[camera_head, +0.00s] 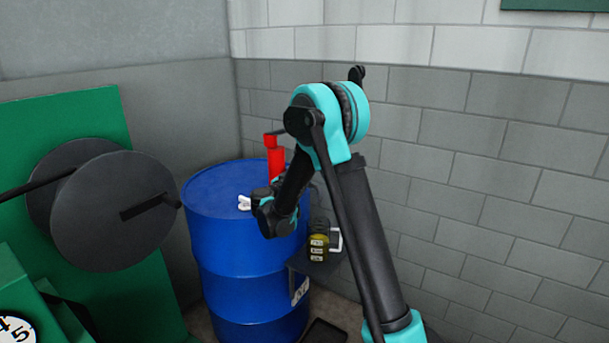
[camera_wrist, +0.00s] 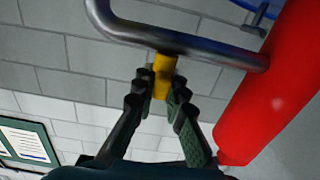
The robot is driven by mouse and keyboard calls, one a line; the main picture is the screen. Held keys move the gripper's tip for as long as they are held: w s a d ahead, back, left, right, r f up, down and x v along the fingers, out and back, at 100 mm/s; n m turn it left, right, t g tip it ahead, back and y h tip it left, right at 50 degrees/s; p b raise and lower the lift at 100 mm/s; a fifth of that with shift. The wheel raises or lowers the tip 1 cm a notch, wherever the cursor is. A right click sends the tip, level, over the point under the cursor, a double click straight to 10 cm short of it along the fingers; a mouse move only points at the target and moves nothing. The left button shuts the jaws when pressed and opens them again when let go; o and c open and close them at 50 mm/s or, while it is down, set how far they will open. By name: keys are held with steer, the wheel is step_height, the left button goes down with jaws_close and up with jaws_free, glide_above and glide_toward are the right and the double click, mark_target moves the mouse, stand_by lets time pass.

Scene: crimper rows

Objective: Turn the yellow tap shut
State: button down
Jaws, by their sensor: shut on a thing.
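The yellow tap (camera_wrist: 164,74) is a short yellow piece at a bent grey metal pipe (camera_wrist: 150,36) in the wrist view. My gripper (camera_wrist: 160,88) has its dark fingertips on either side of the yellow piece and is shut on it. The fingertips hide part of its sides. A red upright cylinder (camera_wrist: 268,85) stands at the right, where the pipe ends against it. In the head view the red cylinder (camera_head: 275,160) rises from the top of a blue barrel (camera_head: 243,262). My arm hides the tap and fingertips there.
A yellow padlock with number dials (camera_head: 318,248) hangs right of the barrel. A white item (camera_head: 244,203) lies on the barrel top. A green panel with dark discs (camera_head: 115,212) stands left. A brick wall (camera_head: 500,150) is close behind; a framed notice (camera_wrist: 27,142) hangs on a wall.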

stand_by(0.4)
steer(key=c, duration=1.6)
jaws_free()
steer(key=shift+o, duration=0.2)
steer(key=v, duration=1.2)
steer(key=shift+w, duration=0.15)
steer(key=shift+a, duration=0.1)
